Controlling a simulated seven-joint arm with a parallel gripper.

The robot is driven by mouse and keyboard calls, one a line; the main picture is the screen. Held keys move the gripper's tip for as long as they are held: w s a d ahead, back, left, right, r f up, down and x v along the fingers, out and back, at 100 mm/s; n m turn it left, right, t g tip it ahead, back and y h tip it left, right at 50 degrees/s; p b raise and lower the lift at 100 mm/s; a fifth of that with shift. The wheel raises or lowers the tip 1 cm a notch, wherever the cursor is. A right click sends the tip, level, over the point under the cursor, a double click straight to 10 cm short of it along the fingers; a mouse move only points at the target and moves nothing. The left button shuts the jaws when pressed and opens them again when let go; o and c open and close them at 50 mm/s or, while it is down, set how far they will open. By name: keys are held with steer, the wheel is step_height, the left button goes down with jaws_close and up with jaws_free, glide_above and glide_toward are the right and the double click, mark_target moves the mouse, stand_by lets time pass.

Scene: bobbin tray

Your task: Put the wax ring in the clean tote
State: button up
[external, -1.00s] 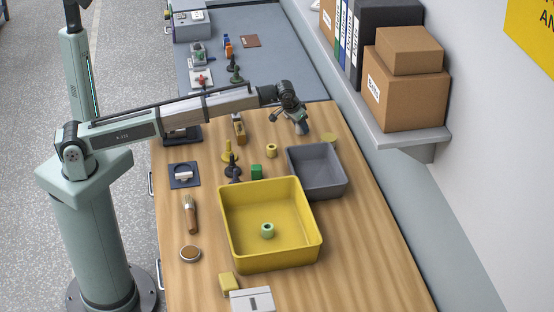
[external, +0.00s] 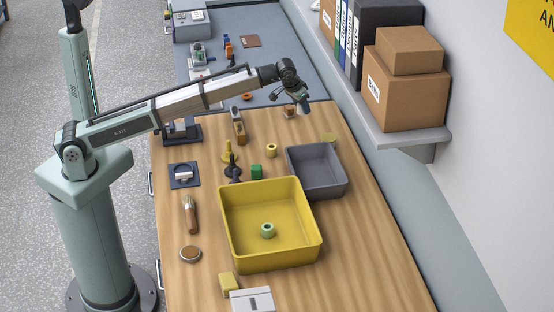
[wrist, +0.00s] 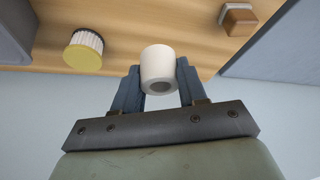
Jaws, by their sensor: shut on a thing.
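My gripper (wrist: 160,85) is shut on a short white ring (wrist: 157,66) with a dark hole in its end. I cannot tell for sure that it is the wax ring. In the external view my gripper (external: 304,103) is above the far end of the wooden bench, beyond the grey tote, and the white ring is hard to make out. The grey tote (external: 309,151) looks empty; its edge shows in the wrist view (wrist: 14,38). The yellow tote (external: 235,250) holds a green ring (external: 267,230). No label shows which tote is the clean one.
A brown block (wrist: 238,19) sits near the bench's far end. A shelf with boxes (external: 404,90) overhangs the right side.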

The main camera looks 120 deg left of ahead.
steer(key=w+d+m+t, duration=0.1)
steer(key=w+d+m, duration=0.3)
steer(key=w+d, duration=1.7)
steer(key=n, duration=0.4)
glide_toward(318, 178)
steer(key=shift+g, duration=0.4)
steer(key=shift+w+x, duration=0.15)
steer(key=shift+x, duration=1.35)
steer(key=shift+w+x, duration=0.2)
steer(key=shift+x, duration=1.3)
steer(key=o, duration=1)
steer(key=shift+r, duration=0.1)
steer(key=v, duration=1.2)
